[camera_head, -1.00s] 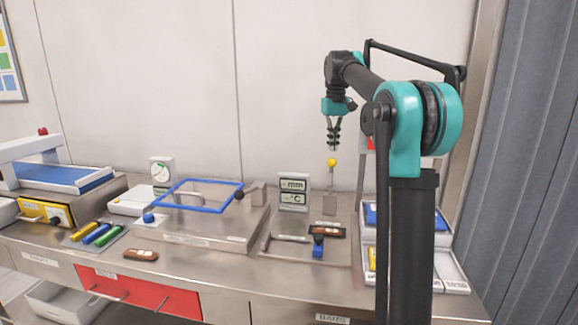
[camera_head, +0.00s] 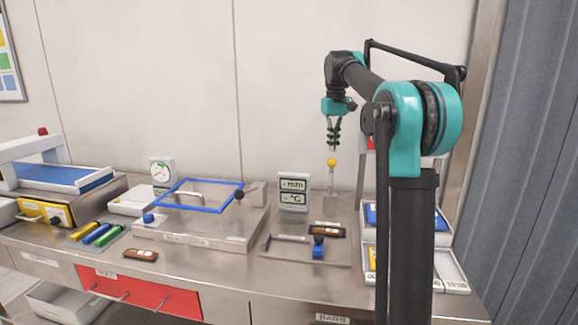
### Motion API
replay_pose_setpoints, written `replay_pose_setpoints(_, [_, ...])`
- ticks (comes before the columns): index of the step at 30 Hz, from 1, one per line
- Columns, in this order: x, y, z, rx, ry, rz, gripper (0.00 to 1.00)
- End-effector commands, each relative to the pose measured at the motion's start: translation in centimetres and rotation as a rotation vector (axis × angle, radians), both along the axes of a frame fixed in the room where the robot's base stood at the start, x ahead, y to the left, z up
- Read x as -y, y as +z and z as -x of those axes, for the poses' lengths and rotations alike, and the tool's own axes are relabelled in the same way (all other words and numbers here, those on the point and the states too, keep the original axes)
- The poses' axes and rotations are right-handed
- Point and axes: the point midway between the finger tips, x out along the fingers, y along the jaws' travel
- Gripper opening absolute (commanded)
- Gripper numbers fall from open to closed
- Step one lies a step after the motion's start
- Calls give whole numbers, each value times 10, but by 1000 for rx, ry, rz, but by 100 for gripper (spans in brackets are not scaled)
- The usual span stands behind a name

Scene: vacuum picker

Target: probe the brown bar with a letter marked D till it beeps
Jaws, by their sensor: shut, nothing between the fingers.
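A brown bar (camera_head: 327,231) with a pale label lies on the metal plate of the measuring station, behind a blue clamp (camera_head: 318,247). A second brown bar (camera_head: 141,255) with a pale label lies on the bench front, left of centre. The letters are too small to read. A probe with a yellow ball knob (camera_head: 331,162) stands upright behind the station. A white display (camera_head: 293,192) beside it shows "mm" and "°C" lines without readable numbers. My gripper (camera_head: 333,148) points down just above the yellow knob, shut and empty. Whether it touches the knob is unclear.
A steel box with a blue-framed lid (camera_head: 200,196) stands left of the station. Yellow, blue and green bars (camera_head: 96,233) lie farther left, near a blue conveyor (camera_head: 65,180). Trays (camera_head: 451,268) stand at right, partly behind my arm.

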Motion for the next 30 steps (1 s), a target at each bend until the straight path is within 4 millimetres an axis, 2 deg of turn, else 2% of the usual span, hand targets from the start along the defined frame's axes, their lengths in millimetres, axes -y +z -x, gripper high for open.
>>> replay_pose_setpoints(8, [0,-3,0,0,0,0,0])
replay_pose_setpoints(30, [0,-33,0,0,0,0,0])
